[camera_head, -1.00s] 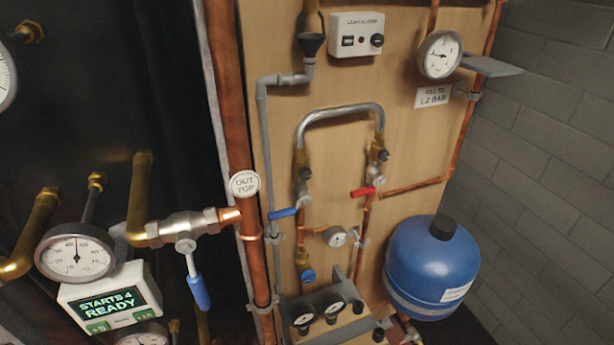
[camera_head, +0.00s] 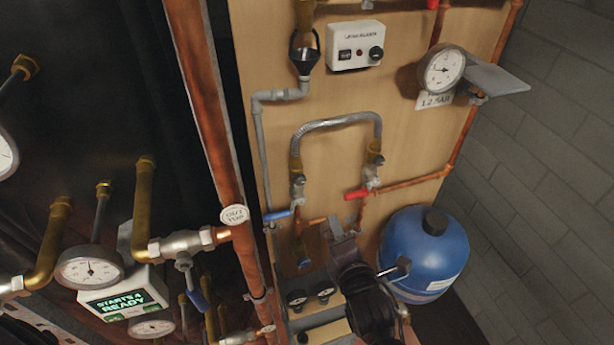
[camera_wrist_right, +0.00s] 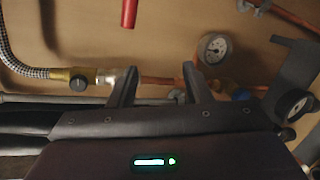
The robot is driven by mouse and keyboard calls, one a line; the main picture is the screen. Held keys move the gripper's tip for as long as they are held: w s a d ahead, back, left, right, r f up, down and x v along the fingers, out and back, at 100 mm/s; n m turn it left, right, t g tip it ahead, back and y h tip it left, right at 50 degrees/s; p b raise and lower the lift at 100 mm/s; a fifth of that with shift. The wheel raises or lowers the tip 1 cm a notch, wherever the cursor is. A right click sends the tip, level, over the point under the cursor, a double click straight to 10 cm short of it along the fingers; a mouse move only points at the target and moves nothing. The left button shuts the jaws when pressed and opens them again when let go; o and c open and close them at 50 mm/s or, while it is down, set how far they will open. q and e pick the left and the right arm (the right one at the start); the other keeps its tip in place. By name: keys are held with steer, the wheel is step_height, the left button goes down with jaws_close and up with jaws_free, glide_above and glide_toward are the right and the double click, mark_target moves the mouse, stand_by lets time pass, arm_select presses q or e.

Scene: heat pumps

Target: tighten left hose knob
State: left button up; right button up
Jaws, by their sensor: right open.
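The braided hose (camera_head: 338,121) arches between two brass-ended valves on the wooden board. The left hose knob (camera_head: 297,179) is small and dark, on the fitting at the hose's left end above the blue lever (camera_head: 277,215). In the right wrist view the black knob (camera_wrist_right: 78,83) sits on the brass fitting, left of both fingers. My right gripper (camera_head: 342,232) is below and right of the knob, apart from it. Its fingers (camera_wrist_right: 157,80) are open and empty, with a copper pipe seen behind the gap. My left gripper is not in view.
The red lever (camera_head: 357,194) is on the right valve. A blue tank (camera_head: 425,250) stands right of my right gripper. A small gauge (camera_wrist_right: 213,48) shows beyond the fingers. A thick copper pipe (camera_head: 205,110) runs along the board's left edge.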

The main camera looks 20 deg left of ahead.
mark_target(301, 182)
steer(key=s+a+r+n+t+y+p, duration=0.1)
steer(key=s+a+r+n+y, duration=0.25)
steer(key=r+n, duration=0.5)
steer(key=x, duration=0.2)
steer(key=p+x, duration=0.1)
steer(key=x, duration=0.2)
steer(key=r+p+x, duration=0.1)
steer(key=x, duration=0.1)
steer(key=shift+w+a, duration=0.15)
steer(key=shift+a, duration=0.3)
steer(key=shift+m, duration=0.25)
steer(key=shift+f, duration=0.1)
jaws_close()
